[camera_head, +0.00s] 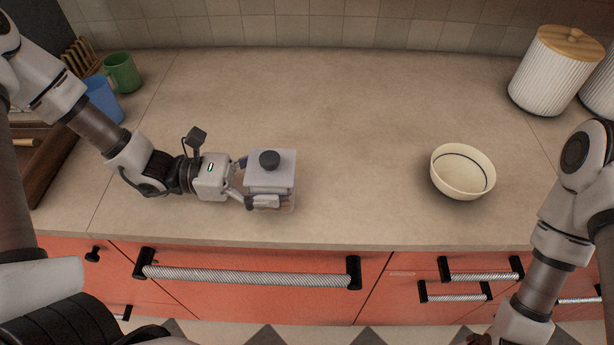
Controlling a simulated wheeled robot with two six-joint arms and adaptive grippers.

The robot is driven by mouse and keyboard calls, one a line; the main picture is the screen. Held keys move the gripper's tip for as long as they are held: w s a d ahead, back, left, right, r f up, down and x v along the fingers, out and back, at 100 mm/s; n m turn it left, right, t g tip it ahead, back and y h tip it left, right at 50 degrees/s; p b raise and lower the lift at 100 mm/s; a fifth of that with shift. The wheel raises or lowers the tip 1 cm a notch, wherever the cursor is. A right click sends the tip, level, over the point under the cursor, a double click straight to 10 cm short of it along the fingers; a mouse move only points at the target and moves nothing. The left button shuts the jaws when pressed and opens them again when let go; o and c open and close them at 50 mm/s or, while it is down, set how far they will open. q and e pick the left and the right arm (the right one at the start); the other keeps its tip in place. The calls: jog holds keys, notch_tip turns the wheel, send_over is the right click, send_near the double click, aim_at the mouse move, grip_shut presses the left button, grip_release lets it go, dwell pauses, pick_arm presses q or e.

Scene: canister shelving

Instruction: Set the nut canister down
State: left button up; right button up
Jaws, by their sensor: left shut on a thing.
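The nut canister (283,182) is a small box-shaped jar with a pale grey square lid and a round dark knob. It is upright over the front part of the counter (345,130), left of the middle. My left gripper (262,186) reaches in from the left and is shut on the canister, with fingers along its near and far sides. The canister's lower part is partly hidden by the near finger. I cannot tell whether its base touches the counter. My right arm comes down at the right edge, and its gripper is out of the picture.
A cream bowl (462,172) stands to the right. A white ribbed canister with a wooden lid (553,75) stands at the back right. Blue (102,100) and green (122,73) mugs stand at the left. The counter between canister and bowl is clear. Red drawers are below.

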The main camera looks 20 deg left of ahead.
pick_arm(q)
jog(key=w+d, duration=0.1)
jog(key=w, duration=0.1)
jog(key=w+d, duration=0.2)
jog(key=w+d+p, duration=0.1)
jog(key=w, duration=0.1)
jog(key=shift+w+d+f, duration=0.25)
jog(key=shift+d, duration=0.1)
notch_tip(320, 180, down, 4)
jog(key=shift+a+r+p, duration=0.15)
jog(key=shift+r+p, duration=0.1)
jog(key=shift+p, duration=0.15)
jog(key=shift+f, duration=0.15)
jog(key=o, duration=1.3)
jog(key=shift+o, duration=0.2)
jog(key=shift+r, duration=0.2)
jog(key=b+v, duration=0.1)
jog(key=v, duration=1.1)
